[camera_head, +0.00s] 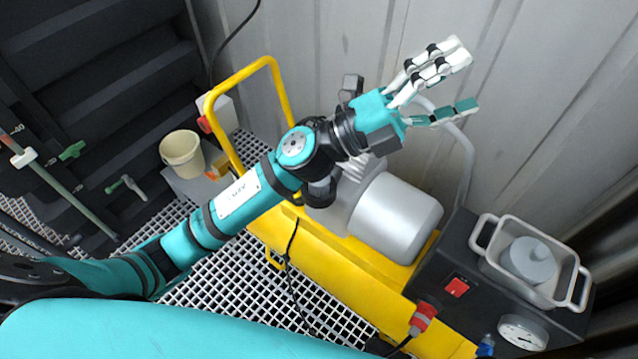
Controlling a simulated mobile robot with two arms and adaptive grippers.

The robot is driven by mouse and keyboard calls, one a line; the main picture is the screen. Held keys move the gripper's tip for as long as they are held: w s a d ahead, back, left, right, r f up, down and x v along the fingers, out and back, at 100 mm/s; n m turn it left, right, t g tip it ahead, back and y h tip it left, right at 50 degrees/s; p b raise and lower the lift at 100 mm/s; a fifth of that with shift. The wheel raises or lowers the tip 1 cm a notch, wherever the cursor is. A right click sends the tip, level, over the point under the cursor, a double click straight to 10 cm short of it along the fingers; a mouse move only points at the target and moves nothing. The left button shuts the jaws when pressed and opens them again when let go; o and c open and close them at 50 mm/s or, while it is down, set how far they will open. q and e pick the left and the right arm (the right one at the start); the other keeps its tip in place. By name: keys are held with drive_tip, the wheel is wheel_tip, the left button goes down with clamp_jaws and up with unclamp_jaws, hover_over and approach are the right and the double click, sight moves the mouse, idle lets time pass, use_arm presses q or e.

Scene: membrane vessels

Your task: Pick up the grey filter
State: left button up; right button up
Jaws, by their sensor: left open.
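The grey filter (533,258) is a round disc-like piece with a small knob on top. It sits inside a pale grey tray with two handles (497,227), on the dark box at the lower right. My left gripper (468,80) is a hand with white fingers and a teal thumb. It is open and empty, held up and to the left of the filter, well apart from it. My right gripper is not in view.
A yellow cart with a frame (268,62) carries a silver cylinder (398,215) and the dark box (447,262) with a red switch and a gauge (522,332). A bent grey pipe (466,165) rises left of the tray. A cream bucket (182,153) stands at left. A corrugated wall is behind.

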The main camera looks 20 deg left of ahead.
use_arm(q)
drive_tip(key=s+d+f+m+g, duration=0.2)
drive_tip(key=s+d+m+g, duration=0.15)
drive_tip(key=m+g, duration=0.45)
drive_tip(key=m+g+y, duration=0.2)
drive_tip(key=m+y, duration=0.4)
drive_tip(key=y, duration=1.6)
hover_over(319, 185)
drive_tip(key=w, duration=0.2)
wheel_tip(319, 185, down, 15)
wheel_tip(319, 185, down, 11)
drive_tip(key=p, duration=0.3)
drive_tip(key=shift+a+r, duration=0.15)
drive_tip(key=shift+r, duration=0.05)
drive_tip(key=shift+w+f, duration=0.1)
drive_tip(key=shift+f, duration=0.45)
drive_tip(key=shift+f+p, duration=0.3)
drive_tip(key=shift+p, duration=0.1)
wheel_tip(319, 185, down, 4)
drive_tip(key=shift+a+r+p, duration=0.15)
drive_tip(key=shift+p, duration=0.6)
drive_tip(key=shift+f, duration=0.4)
drive_tip(key=c, duration=1.2)
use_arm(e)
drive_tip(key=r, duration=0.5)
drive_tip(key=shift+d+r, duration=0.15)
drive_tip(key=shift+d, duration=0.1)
